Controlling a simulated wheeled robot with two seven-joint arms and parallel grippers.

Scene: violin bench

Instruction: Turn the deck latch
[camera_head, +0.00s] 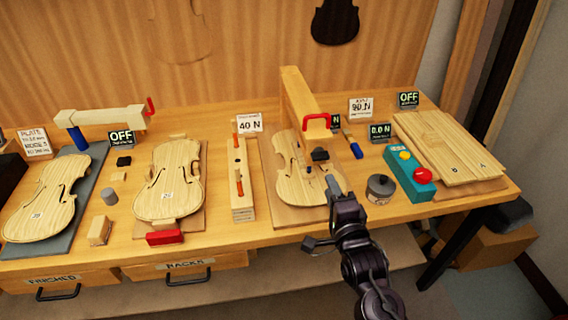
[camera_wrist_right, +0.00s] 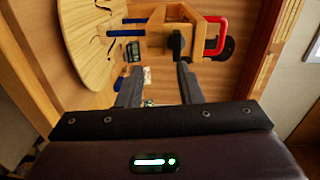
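I cannot tell for sure which part is the deck latch. A red arched handle (camera_head: 317,118) sits on the near end of a wooden beam (camera_head: 298,92); a red handle (camera_wrist_right: 216,36) also shows beside a wooden block in the right wrist view. A small black piece (camera_head: 320,154) lies over a violin plate (camera_head: 291,157) below the beam. My right gripper (camera_head: 332,184) is over the near right part of this plate. In the wrist view its fingers (camera_wrist_right: 158,82) are apart with nothing between them, and a dark knob (camera_wrist_right: 176,44) shows beyond the right finger. My left gripper is out of view.
A grey round tin (camera_head: 380,189) and a teal box with buttons (camera_head: 409,173) stand right of my right gripper. A wooden fixture (camera_head: 241,180) and another violin plate (camera_head: 168,180) lie to the left. Wood boards (camera_head: 448,146) lie at the right end of the bench.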

